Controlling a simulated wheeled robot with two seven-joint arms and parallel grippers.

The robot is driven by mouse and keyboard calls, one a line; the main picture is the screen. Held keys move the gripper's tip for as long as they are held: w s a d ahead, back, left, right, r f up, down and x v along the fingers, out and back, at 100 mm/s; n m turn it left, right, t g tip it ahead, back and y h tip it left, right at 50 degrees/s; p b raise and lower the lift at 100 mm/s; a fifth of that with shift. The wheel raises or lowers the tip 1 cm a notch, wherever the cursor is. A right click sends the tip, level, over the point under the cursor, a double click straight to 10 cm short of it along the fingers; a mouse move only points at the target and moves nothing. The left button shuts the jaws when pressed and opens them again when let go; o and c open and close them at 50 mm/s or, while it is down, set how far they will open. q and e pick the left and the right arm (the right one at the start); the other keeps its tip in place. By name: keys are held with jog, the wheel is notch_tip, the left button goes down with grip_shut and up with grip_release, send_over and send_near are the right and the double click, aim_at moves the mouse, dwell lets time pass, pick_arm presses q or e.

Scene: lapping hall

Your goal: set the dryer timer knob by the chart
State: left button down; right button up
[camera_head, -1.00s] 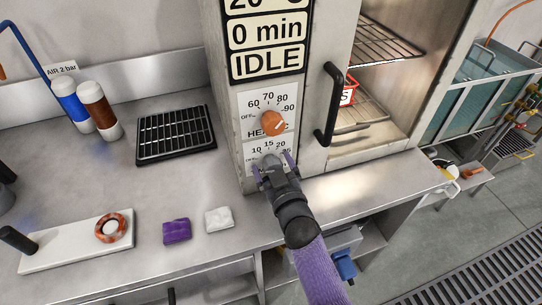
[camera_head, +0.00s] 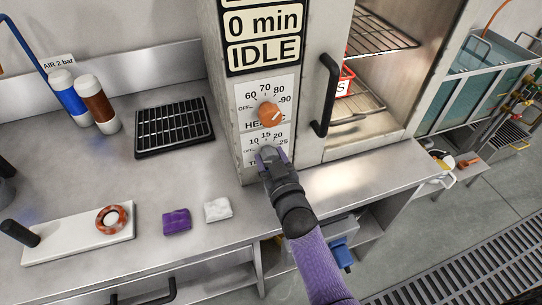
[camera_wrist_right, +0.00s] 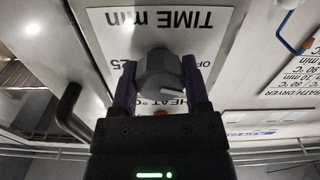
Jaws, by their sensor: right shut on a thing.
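The grey timer knob (camera_wrist_right: 160,75) sits on its white TIME min dial plate (camera_wrist_right: 155,22), which appears upside down in the right wrist view. In the head view the timer dial plate (camera_head: 280,138) is below the orange heat knob (camera_head: 269,112), and only the top of the grey knob shows. My right gripper (camera_head: 271,157) is shut on the timer knob, with one purple finger on each side of it (camera_wrist_right: 161,82). The display (camera_head: 262,35) reads 0 min and IDLE. A chart (camera_wrist_right: 296,70) with °C and min lines shows partly at the right edge of the wrist view. The knob's pointer mark is hidden.
The dryer's black door handle (camera_head: 326,95) is close to the right of the dials. The dryer chamber (camera_head: 375,85) stands open with wire racks.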

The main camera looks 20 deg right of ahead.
jog(key=m+p, duration=0.1)
jog(key=m, duration=0.2)
jog(key=shift+r, duration=0.1)
jog(key=shift+m+p, duration=0.4)
jog(key=shift+m, duration=1.1)
jog(key=o, duration=1.3)
jog(key=s+p, duration=0.2)
jog(key=s, duration=0.8)
jog(key=shift+d+p, duration=0.15)
jog(key=shift+p, duration=0.2)
